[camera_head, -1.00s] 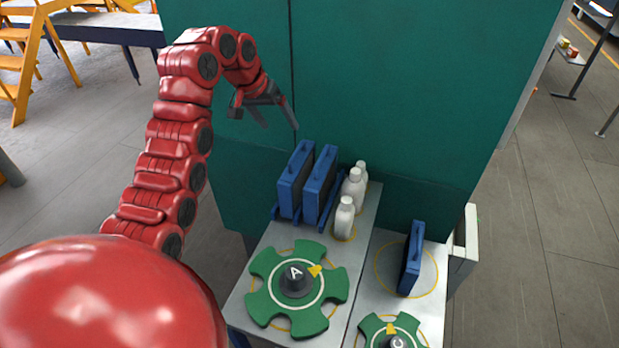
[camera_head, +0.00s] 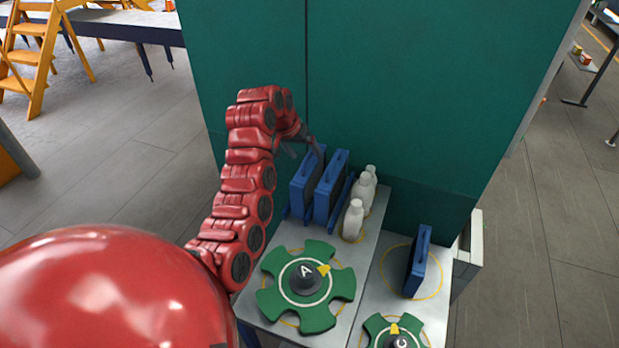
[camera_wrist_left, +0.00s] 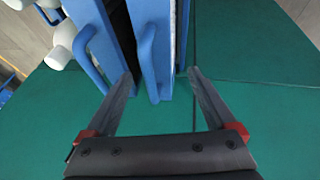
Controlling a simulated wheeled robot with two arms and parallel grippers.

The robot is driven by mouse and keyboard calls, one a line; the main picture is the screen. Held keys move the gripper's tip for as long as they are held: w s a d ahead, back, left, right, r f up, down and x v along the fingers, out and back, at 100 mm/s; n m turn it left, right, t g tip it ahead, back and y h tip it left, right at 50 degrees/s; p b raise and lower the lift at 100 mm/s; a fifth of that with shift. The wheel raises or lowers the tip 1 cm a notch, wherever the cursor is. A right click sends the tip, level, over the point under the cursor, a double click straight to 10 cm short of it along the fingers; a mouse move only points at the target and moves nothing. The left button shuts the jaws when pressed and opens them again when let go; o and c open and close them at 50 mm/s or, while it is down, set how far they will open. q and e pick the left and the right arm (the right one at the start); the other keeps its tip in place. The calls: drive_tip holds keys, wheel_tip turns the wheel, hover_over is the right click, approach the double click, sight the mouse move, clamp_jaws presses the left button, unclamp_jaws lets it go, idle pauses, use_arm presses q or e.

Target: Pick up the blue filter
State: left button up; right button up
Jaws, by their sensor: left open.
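Two blue filters with dark faces stand upright side by side in a blue rack (camera_head: 286,213) at the back of the left grey table. The left one (camera_head: 303,192) is under my left gripper (camera_head: 304,150), which hides part of its top. The other (camera_head: 331,194) is just right of it. A third blue filter (camera_head: 418,262) stands alone on the right table. In the left wrist view my open left gripper (camera_wrist_left: 160,74) has its fingertips on either side of the near filter's handle (camera_wrist_left: 148,62). The neighbouring filter's handle (camera_wrist_left: 88,55) lies outside the fingers. My right gripper is not in view.
White bottles (camera_head: 353,220) stand close right of the rack. Green knobbed wheels A (camera_head: 328,318) and C (camera_head: 377,326) lie in front. A green wall (camera_head: 400,90) rises right behind the tables.

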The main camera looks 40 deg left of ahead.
sight(310, 161)
use_arm(q)
drive_tip(key=p+x, duration=0.2)
drive_tip(key=x, duration=0.1)
drive_tip(key=shift+d, duration=0.1)
drive_tip(key=shift+w+f, duration=0.1)
drive_tip(key=shift+f, duration=0.15)
drive_tip(key=shift+w+f, duration=0.15)
drive_tip(key=shift+f, duration=0.15)
drive_tip(key=shift+c, duration=0.3)
clamp_jaws()
